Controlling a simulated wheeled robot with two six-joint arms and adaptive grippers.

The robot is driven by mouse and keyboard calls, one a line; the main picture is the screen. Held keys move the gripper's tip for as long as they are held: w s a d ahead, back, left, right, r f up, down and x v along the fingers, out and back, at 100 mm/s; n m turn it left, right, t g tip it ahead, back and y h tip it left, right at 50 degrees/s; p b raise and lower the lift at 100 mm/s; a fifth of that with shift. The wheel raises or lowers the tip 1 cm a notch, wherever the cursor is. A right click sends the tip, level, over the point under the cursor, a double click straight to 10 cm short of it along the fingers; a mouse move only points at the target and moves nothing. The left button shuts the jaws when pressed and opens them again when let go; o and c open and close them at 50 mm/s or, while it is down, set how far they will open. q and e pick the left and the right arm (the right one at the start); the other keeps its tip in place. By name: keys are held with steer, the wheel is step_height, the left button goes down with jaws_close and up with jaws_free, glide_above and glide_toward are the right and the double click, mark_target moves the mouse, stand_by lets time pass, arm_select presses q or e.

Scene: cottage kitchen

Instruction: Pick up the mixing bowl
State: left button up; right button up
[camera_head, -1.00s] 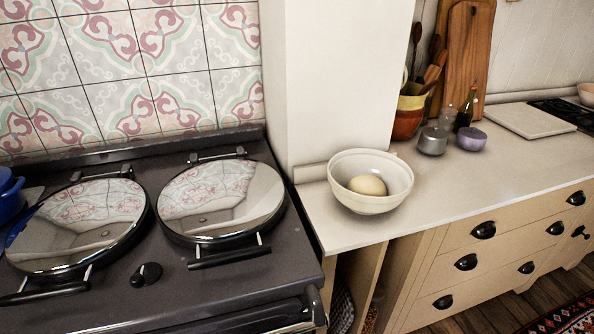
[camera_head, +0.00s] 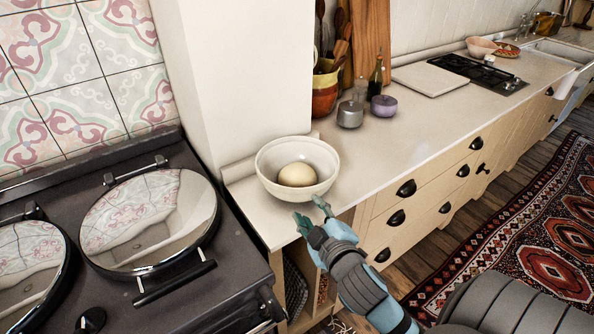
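The cream mixing bowl (camera_head: 271,183) stands upright on the near left end of the pale counter. A round, dough-like ball (camera_head: 298,174) lies inside it. My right gripper (camera_head: 312,212) comes in from the lower right, with its fingertips just in front of the bowl's near right side. Its two green fingers are spread apart with nothing between them. I cannot tell whether a fingertip touches the bowl. My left gripper is not in view.
A dark range (camera_head: 215,265) with round lids adjoins the counter on the left. A white wall column (camera_head: 225,75) rises behind the bowl. A grey pot (camera_head: 350,114) and a purple pot (camera_head: 384,106) stand farther back. The counter (camera_head: 410,135) right of the bowl is clear.

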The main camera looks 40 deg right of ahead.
steer(key=w+a+r+n+t+y, duration=0.25)
steer(key=r+n+t, duration=0.2)
steer(key=r, duration=0.45)
steer(key=w+a+r+n+t+y, duration=0.2)
steer(key=r+n+t+y, duration=0.15)
steer(key=r+n, duration=0.4)
steer(key=s+a+r+n+g+y, duration=0.25)
steer(key=a+n+g+y, duration=0.45)
steer(key=n, duration=0.6)
steer(key=s+a+r+n+g+y, duration=0.1)
steer(key=a+r+n+g+y, duration=0.2)
steer(key=a+n+y, duration=0.6)
steer(key=n+g+h, duration=0.8)
steer(key=n+h, duration=0.5)
steer(key=h, duration=0.5)
glide_toward(317, 193)
steer(key=b+x, duration=0.2)
steer(key=x, duration=0.1)
steer(key=d+b+x, duration=0.1)
steer(key=b+x, duration=0.2)
steer(key=shift+w+d+f, duration=0.1)
steer(key=shift+d+f, duration=0.1)
steer(key=shift+f, duration=0.2)
steer(key=x, duration=0.5)
steer(key=shift+w+f, duration=0.25)
steer(key=shift+w, duration=0.15)
jaws_close()
steer(key=shift+r, duration=0.1)
